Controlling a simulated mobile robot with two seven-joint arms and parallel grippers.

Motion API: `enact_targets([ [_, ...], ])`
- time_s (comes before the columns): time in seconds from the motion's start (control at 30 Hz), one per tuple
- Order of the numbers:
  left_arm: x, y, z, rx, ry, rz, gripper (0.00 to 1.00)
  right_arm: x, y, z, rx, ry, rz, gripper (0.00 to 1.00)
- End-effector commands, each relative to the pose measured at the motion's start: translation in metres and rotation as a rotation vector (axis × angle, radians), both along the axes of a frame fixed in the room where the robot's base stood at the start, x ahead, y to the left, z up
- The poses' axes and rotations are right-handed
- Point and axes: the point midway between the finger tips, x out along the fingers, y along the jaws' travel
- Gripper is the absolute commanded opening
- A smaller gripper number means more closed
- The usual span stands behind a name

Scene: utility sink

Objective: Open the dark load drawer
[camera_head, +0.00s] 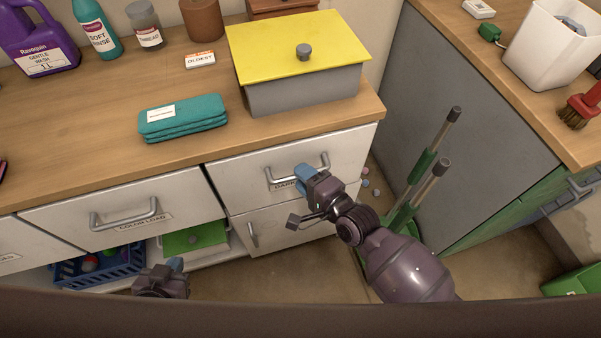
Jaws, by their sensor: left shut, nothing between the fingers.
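The dark load drawer (235,182) is a white drawer front under the counter, right of the color load drawer. It looks shut, flush below the counter edge. Its grey bar handle (324,163) is partly covered by my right gripper (306,173), as is its label, which shows only "DAR". The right gripper's blue fingertips are at the middle of the handle. The picture does not show whether they close around the bar. My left gripper (176,265) is low at the bottom of the view, shut and empty, in front of the open shelf and away from the dark load drawer.
The color load drawer (75,218) is shut on the left. Below it are a blue basket (75,278) and a green item. A yellow-lidded grey box (300,92) and teal cloths (183,118) sit on the counter. Green-handled tools (425,165) stand right of my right arm.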

Motion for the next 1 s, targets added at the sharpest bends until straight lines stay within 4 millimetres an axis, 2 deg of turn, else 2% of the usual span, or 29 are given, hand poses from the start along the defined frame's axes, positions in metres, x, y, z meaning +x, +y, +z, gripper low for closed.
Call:
enact_targets([
  [0.2, 0.0049, -0.0013, 0.0035, -0.001, -0.012, -0.003, 0.00, 0.0106, 0.0093, -0.0026, 0.000, 0.000, 0.000, 0.39],
  [0.5, 0.0050, -0.0013, 0.0041, -0.001, -0.013, -0.003, 0.00, 0.0115, 0.0099, -0.0026, 0.000, 0.000, 0.000, 0.39],
  [0.77, 0.0024, -0.0007, 0.0001, 0.000, -0.003, -0.002, 0.00, 0.0113, 0.0099, -0.0026, 0.000, 0.000, 0.000, 0.00],
  [1.0, 0.0015, -0.0004, -0.0013, 0.000, 0.000, -0.001, 0.00, 0.0112, 0.0098, -0.0026, 0.000, 0.000, 0.000, 0.00],
])
